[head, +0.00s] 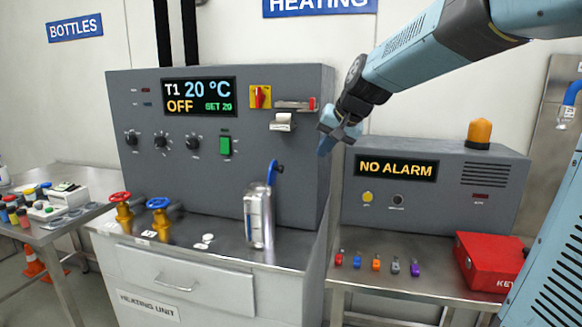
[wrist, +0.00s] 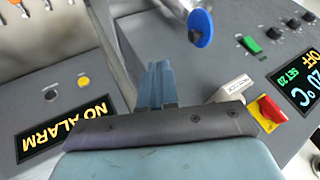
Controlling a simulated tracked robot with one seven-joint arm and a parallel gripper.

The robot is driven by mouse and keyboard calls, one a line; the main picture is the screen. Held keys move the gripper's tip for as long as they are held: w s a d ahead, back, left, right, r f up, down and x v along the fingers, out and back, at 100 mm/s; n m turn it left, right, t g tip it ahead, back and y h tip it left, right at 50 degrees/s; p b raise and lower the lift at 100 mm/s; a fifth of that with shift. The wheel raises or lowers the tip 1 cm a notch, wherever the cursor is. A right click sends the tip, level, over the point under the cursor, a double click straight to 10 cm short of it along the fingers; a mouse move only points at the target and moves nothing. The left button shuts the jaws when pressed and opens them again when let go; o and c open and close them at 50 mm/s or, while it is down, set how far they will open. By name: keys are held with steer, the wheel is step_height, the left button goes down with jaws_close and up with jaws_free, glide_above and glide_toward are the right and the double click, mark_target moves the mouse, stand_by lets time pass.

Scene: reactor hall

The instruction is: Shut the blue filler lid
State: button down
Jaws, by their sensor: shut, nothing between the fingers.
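The blue filler lid (head: 273,173) stands up on edge at the top of a silver metal vessel (head: 259,218) on the heating unit's bench, so it is open. In the wrist view the lid is a blue disc (wrist: 201,28) at the end of the vessel (wrist: 176,6). My gripper (head: 325,146) is shut and empty. It is up and to the right of the lid, apart from it, in front of the right edge of the grey panel. Its closed fingers also show in the wrist view (wrist: 159,72), below and left of the lid.
The grey heating panel (head: 217,185) rises behind the vessel. Red (head: 121,197) and blue (head: 158,203) valve wheels stand left of the vessel. The alarm box (head: 430,190) is at the right.

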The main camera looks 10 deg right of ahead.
steer(key=w+a+f, duration=0.7)
steer(key=w, duration=0.1)
steer(key=shift+w+f, duration=0.15)
steer(key=shift+w, duration=0.15)
stand_by(0.3)
steer(key=shift+a, duration=0.1)
steer(key=shift+w+a+r, duration=0.2)
steer(key=shift+a+r, duration=0.15)
steer(key=shift+a, duration=0.15)
steer(key=shift+w+a+r, duration=0.2)
steer(key=shift+a+r, duration=0.15)
steer(key=shift+a, duration=0.1)
steer(key=shift+r, duration=0.1)
